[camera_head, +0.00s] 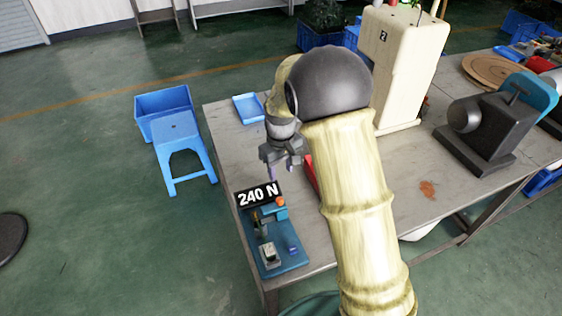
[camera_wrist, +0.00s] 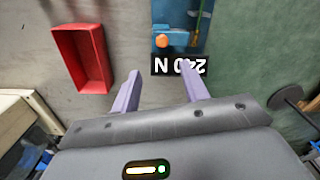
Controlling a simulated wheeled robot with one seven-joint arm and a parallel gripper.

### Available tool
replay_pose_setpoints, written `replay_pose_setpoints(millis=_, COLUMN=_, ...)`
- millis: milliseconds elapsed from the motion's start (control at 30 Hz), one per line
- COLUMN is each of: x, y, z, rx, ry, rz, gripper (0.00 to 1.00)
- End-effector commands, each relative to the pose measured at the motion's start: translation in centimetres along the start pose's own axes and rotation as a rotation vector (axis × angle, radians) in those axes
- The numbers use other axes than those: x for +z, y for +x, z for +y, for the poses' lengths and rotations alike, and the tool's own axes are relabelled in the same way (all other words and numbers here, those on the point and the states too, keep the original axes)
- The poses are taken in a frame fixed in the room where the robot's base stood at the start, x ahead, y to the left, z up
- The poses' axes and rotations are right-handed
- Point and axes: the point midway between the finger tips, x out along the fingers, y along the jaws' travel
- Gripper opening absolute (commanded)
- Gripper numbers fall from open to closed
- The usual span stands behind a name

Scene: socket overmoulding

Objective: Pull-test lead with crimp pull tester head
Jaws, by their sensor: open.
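The crimp pull tester (camera_head: 273,237) is a blue unit near the table's front left corner, with a "240 N" sign (camera_head: 258,195) at its back and an orange knob (camera_head: 281,201). In the wrist view the tester (camera_wrist: 183,20) and its sign (camera_wrist: 180,65) show at the top, the sign upside down. My gripper (camera_head: 279,172) is just behind the sign, above the table. In the wrist view its two purple fingers (camera_wrist: 160,80) are spread with nothing visible between them. A small pale part (camera_head: 268,253) sits at the tester's front; I cannot tell whether it is the lead.
A red tray (camera_wrist: 80,58) lies beside the tester, partly hidden behind my arm in the head view. A blue tray (camera_head: 248,109), a tall cream machine (camera_head: 402,60) and a dark machine (camera_head: 487,128) stand farther back. A blue stool (camera_head: 180,150) is left of the table.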

Motion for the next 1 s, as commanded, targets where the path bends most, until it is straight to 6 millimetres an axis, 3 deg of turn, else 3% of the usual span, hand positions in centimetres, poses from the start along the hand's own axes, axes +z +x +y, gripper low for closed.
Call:
replay_pose_setpoints(millis=100, x=-0.1, y=-2.0, z=0.1, rx=0.001, ry=0.000, rz=0.003, gripper=0.45)
replay_pose_setpoints(millis=233, x=0.0, y=-3.1, z=0.1, rx=0.001, ry=0.001, rz=0.001, gripper=0.45)
replay_pose_setpoints(millis=767, x=0.1, y=-3.4, z=0.0, rx=0.000, ry=0.001, rz=-0.001, gripper=0.45)
replay_pose_setpoints(millis=867, x=0.6, y=-3.6, z=0.3, rx=0.002, ry=0.018, rz=0.005, gripper=0.45)
replay_pose_setpoints(millis=1000, x=3.3, y=-4.3, z=1.3, rx=0.006, ry=0.095, rz=0.030, gripper=0.45)
